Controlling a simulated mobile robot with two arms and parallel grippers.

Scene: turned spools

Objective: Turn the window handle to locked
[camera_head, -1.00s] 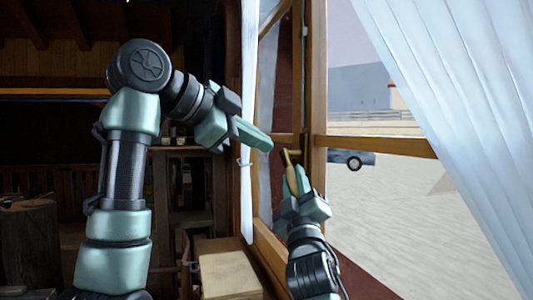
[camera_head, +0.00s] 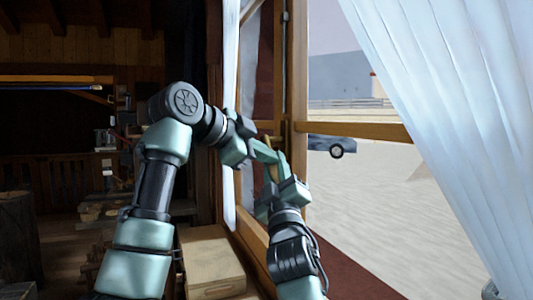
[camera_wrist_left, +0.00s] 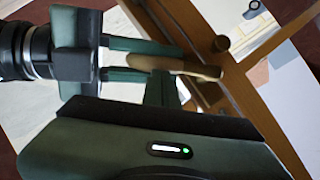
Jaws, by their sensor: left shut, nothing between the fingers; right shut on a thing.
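The window handle (camera_wrist_left: 195,68) is a tan lever on the wooden window frame (camera_wrist_left: 245,85), clearest in the left wrist view. Its round pivot end is at the frame, and the lever points left in that picture. My right gripper (camera_wrist_left: 140,62) is shut on the lever, one finger on each side of it. In the head view my right gripper (camera_head: 272,175) is low against the window, and the handle is largely hidden there. My left gripper (camera_head: 280,162) is shut and empty, its fingers crossing close in front of the handle. Its fingertips (camera_wrist_left: 163,80) meet or overlap the lever in the wrist view; contact is unclear.
A white curtain (camera_head: 440,90) hangs at the right and a narrow one (camera_head: 229,100) left of the window. A pale wooden box (camera_head: 210,265) stands below the sill. A dark workshop is behind on the left. My two arms are very close together.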

